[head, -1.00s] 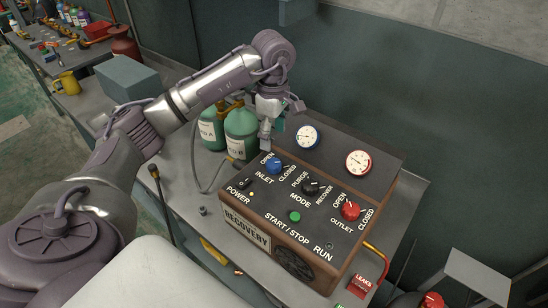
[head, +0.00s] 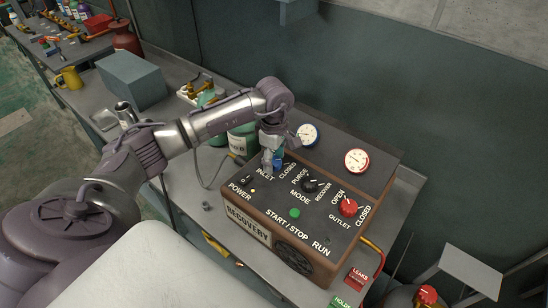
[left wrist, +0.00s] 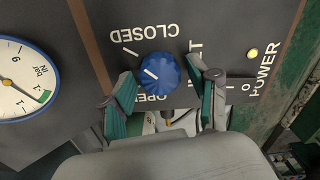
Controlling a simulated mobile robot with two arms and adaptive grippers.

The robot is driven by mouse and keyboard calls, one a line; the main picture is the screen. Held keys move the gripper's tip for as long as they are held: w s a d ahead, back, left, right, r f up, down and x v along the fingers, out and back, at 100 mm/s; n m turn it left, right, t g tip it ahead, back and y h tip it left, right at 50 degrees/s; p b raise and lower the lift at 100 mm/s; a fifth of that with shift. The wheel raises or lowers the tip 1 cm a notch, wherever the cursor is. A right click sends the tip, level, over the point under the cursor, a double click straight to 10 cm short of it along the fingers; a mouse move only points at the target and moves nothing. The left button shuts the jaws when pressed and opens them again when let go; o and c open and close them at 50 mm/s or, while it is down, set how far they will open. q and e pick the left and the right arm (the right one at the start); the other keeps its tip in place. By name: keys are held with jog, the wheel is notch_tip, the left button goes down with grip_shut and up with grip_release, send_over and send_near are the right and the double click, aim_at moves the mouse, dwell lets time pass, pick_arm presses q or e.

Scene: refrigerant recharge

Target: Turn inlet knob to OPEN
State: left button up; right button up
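The blue inlet knob (left wrist: 160,73) is on the dark sloped panel of the recovery unit (head: 248,228). Its white mark shows in the left wrist view, on the half of the knob facing the gauge. The printed words CLOSED and OPEN stand on opposite sides of it. My left gripper (left wrist: 161,82) is open, one finger on either side of the knob, with gaps showing beside it. In the head view my left gripper (head: 272,162) is low at the panel and partly hides the knob (head: 278,163) and its OPEN label. My right gripper is not in view.
The black mode knob (head: 309,185), red outlet knob (head: 348,207) and green start button (head: 294,213) share the panel. Two gauges, one blue-rimmed (head: 308,135) and one red-rimmed (head: 357,160), stand behind. Green tanks (head: 241,143) stand close to the left, partly behind my arm.

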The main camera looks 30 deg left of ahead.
pick_arm(q)
jog(key=c, duration=0.8)
jog(key=n+b, duration=0.3)
jog(key=n, duration=0.1)
jog(key=shift+f, duration=0.15)
jog(key=n+b, duration=0.2)
jog(key=n, duration=0.2)
jog(key=n+b, duration=0.1)
jog(key=n, duration=0.4)
jog(key=shift+b, duration=0.4)
jog(key=n, duration=0.2)
jog(key=n+b, duration=0.1)
jog(key=n, duration=0.1)
jog(key=shift+r+n, duration=0.2)
jog(key=shift+n, duration=0.2)
